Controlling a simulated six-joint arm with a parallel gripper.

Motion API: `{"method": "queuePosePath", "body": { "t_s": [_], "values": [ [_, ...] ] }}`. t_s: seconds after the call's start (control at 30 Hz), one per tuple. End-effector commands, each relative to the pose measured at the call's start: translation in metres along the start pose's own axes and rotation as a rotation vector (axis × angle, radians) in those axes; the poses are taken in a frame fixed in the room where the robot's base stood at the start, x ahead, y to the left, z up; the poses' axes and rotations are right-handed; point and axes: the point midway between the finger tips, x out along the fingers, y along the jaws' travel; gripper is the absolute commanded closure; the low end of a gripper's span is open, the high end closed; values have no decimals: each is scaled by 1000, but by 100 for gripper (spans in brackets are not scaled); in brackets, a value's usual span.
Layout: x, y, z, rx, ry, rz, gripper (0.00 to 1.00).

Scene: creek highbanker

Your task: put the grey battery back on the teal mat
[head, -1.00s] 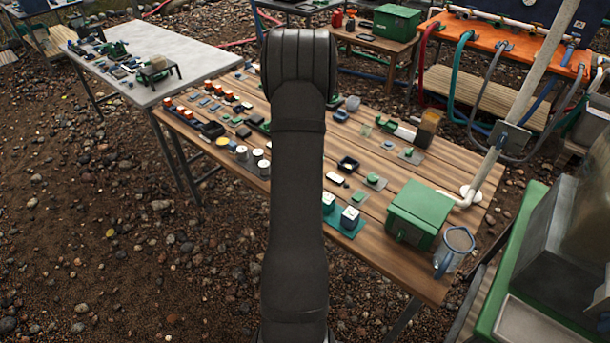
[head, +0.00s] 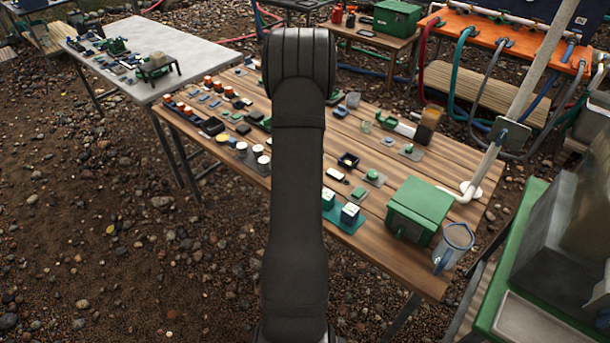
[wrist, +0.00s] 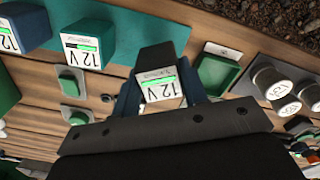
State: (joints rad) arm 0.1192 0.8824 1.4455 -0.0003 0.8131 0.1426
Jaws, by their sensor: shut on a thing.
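In the wrist view my gripper (wrist: 160,98) is shut on the grey battery (wrist: 157,58), which has a white and green 12 V label facing the camera. The held battery overlaps the edge of the teal mat (wrist: 135,30) in this view; I cannot tell whether it touches the mat.
A green box (head: 418,210) and a clear jug (head: 454,246) stand on the wooden table right of the mat. In the wrist view a green tray (wrist: 215,75) and grey cylinders (wrist: 275,85) lie to the right. Small green parts (wrist: 72,82) lie left of the gripper.

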Motion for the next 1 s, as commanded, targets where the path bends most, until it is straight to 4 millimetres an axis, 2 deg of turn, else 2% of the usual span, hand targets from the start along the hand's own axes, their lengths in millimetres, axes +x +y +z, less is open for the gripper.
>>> {"method": "queuePosePath", "body": {
  "t_s": [1.0],
  "values": [
    [12,0,0,0,0,0,93]
  ]
}}
